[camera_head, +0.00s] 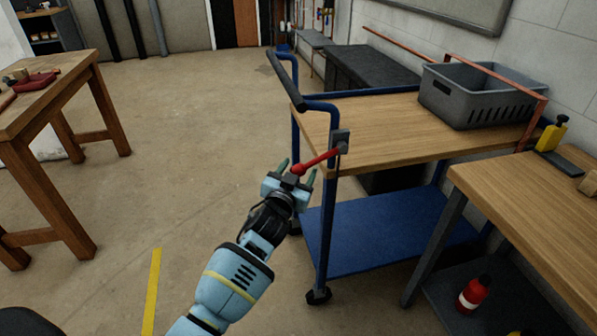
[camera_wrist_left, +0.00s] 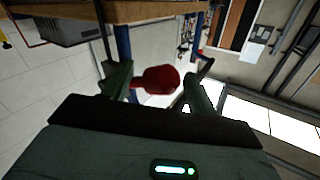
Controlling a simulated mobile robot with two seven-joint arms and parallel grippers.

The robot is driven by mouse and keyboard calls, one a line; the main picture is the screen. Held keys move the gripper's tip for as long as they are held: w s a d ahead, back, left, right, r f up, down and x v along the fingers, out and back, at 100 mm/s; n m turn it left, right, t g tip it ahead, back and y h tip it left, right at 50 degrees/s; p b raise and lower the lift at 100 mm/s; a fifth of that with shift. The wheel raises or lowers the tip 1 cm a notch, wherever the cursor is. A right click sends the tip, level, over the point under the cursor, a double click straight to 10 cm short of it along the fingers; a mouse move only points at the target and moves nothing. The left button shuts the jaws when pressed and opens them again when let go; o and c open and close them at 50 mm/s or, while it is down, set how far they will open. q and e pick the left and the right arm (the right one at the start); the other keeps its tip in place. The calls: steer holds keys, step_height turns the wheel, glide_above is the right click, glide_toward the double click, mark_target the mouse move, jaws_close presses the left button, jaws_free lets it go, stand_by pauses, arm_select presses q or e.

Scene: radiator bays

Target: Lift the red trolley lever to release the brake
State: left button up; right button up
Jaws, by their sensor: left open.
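The red trolley lever (camera_head: 322,160) is a rod with a round knob, mounted on a grey bracket (camera_head: 340,138) at the trolley's near corner post. It slopes down to the left. My left gripper (camera_head: 297,172) is open at the lever's knob end, with the knob between or just beyond its fingers. In the left wrist view the red knob (camera_wrist_left: 157,79) shows between the open fingertips, and I cannot tell if either finger touches it. The trolley (camera_head: 375,125) has a wooden top, blue frame and blue lower shelf. My right gripper is not in view.
A grey crate (camera_head: 482,92) sits on the trolley top beside a copper pipe. A workbench (camera_head: 530,200) stands close on the right, with a red bottle (camera_head: 472,295) on its lower shelf. A wooden table (camera_head: 45,110) is at left. The floor between is clear.

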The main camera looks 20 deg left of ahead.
arm_select(q)
steer(key=shift+w, duration=0.25)
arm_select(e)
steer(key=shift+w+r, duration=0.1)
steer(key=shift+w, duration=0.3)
arm_select(q)
steer(key=shift+c, duration=0.5)
